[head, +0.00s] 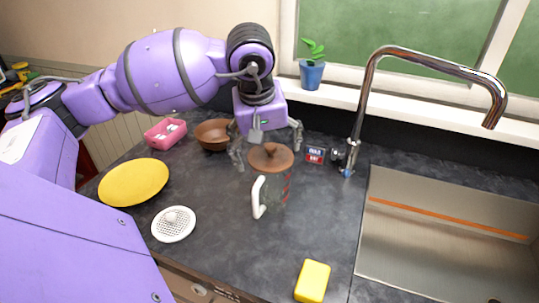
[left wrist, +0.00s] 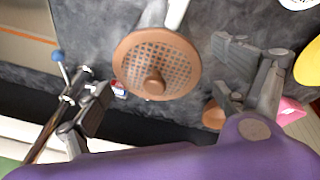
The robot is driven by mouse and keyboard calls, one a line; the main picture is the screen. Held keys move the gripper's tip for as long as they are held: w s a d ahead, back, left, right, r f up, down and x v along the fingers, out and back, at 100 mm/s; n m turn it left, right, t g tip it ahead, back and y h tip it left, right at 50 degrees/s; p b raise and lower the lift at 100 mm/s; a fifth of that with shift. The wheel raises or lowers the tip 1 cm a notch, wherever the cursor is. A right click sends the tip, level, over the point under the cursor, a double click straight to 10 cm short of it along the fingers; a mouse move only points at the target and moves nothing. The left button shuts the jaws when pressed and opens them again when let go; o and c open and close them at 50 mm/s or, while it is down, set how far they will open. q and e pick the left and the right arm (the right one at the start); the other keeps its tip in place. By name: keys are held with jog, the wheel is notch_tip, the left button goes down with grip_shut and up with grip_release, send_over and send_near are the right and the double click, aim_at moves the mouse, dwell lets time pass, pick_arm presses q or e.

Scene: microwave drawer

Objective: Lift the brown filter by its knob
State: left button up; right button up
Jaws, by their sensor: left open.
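The brown filter (head: 262,160) is a round disc lying on top of a clear jug (head: 272,192) with a white handle. In the left wrist view, the filter (left wrist: 135,58) shows its grid of holes and its small brown knob (left wrist: 154,82). My left gripper (head: 267,147) is open above the filter, with one finger to each side. In the left wrist view, the fingers of my left gripper (left wrist: 163,88) stand wide apart around the knob without touching it. My right gripper is not in view.
A white disc with a grid (head: 173,226), a yellow plate (head: 134,182), a brown bowl (head: 212,134), a pink holder (head: 164,134) and a yellow sponge (head: 312,281) lie on the dark counter (head: 225,268). A tall tap (head: 366,95) and a sink (head: 440,240) are on the right.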

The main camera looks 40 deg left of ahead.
pick_arm(q)
jog(key=shift+w+f, duration=0.1)
jog(key=shift+f, duration=0.05)
jog(key=c, duration=1.6)
